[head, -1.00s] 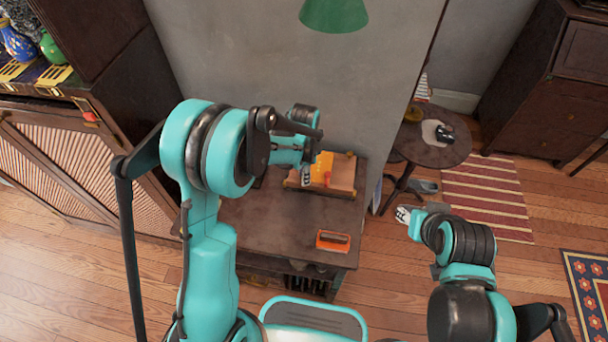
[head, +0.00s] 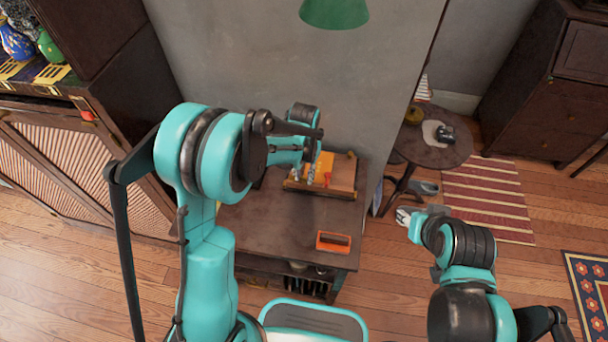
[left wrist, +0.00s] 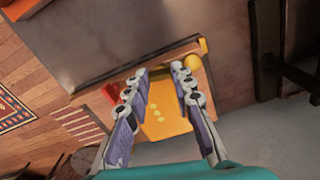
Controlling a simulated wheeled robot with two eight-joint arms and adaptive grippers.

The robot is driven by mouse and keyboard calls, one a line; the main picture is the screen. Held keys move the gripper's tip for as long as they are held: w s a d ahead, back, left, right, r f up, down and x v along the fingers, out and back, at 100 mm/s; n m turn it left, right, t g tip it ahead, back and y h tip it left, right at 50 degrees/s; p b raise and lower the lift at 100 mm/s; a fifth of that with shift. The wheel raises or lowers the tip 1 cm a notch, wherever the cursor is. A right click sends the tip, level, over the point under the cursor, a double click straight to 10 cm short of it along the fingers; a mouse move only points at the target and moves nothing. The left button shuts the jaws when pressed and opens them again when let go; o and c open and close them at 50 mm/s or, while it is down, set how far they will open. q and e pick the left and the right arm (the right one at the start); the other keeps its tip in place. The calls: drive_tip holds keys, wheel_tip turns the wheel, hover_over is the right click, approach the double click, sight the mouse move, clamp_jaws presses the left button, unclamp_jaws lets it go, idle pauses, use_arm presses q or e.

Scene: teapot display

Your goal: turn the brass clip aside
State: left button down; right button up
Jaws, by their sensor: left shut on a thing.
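A wooden tray or board (head: 343,178) lies on the dark low table, with a yellow-orange piece (head: 322,160) on it. In the left wrist view this piece (left wrist: 165,112) bears pale diamonds. My left gripper (head: 318,178) reaches down at its near side; in the left wrist view its fingers (left wrist: 160,72) stand apart on either side of it, seemingly shut on it. A round brass-coloured knob (left wrist: 195,74) sits just beside one fingertip. I cannot make out a separate brass clip. My right gripper (head: 403,216) hangs off the table's right side, too small to read.
An orange box-like thing (head: 333,242) lies near the table's front edge. A red part (left wrist: 110,92) is close to the fingers. A round side table (head: 432,150) stands at right. The dark table top (head: 265,215) has free room in front of the tray.

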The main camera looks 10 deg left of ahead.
sight(304, 178)
use_arm(q)
drive_tip(key=shift+n, duration=1.1)
drive_tip(key=c, duration=1.3)
unclamp_jaws()
wheel_tip(304, 178, up, 12)
